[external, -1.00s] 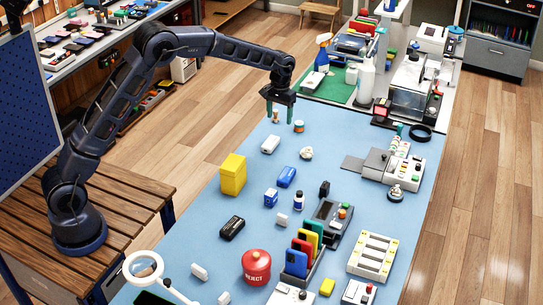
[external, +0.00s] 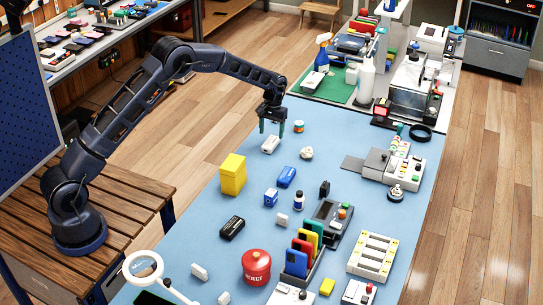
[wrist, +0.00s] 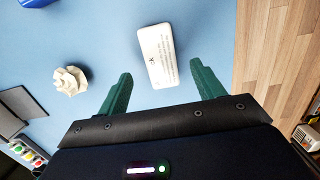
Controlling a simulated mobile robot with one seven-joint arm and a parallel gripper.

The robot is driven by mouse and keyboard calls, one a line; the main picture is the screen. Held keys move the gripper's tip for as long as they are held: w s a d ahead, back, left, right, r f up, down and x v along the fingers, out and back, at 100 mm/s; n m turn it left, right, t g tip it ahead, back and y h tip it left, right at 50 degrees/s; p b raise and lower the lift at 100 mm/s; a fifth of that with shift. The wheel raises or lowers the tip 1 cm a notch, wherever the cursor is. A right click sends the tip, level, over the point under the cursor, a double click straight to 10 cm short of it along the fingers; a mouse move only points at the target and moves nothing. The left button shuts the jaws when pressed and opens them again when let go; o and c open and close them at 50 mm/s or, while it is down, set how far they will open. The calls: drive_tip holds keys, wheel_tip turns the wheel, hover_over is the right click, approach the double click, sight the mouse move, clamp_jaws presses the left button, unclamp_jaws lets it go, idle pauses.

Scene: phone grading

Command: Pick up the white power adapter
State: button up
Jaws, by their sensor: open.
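The white power adapter (external: 270,145) lies flat on the blue table, near its left edge. In the wrist view the white adapter (wrist: 158,55) shows dark print on its top and lies ahead of my gripper, between the lines of the two fingers. My gripper (external: 271,127) is just above and behind the adapter, with its green fingers pointing down. In the wrist view my gripper (wrist: 162,92) is open and empty, its fingertips apart on either side and short of the adapter.
A whitish crumpled-looking object (external: 306,153) lies right of the adapter, and a small orange-and-teal jar (external: 299,127) stands behind it. The table around the adapter is clear.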

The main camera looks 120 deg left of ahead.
sight(271, 141)
drive_tip(key=shift+d+f, duration=0.15)
drive_tip(key=shift+f, duration=1.1)
drive_tip(key=shift+d+f, duration=0.1)
drive_tip(key=shift+f, duration=1.15)
drive_tip(key=c, duration=1.2)
drive_tip(key=shift+o, duration=0.2)
drive_tip(key=shift+r, duration=0.1)
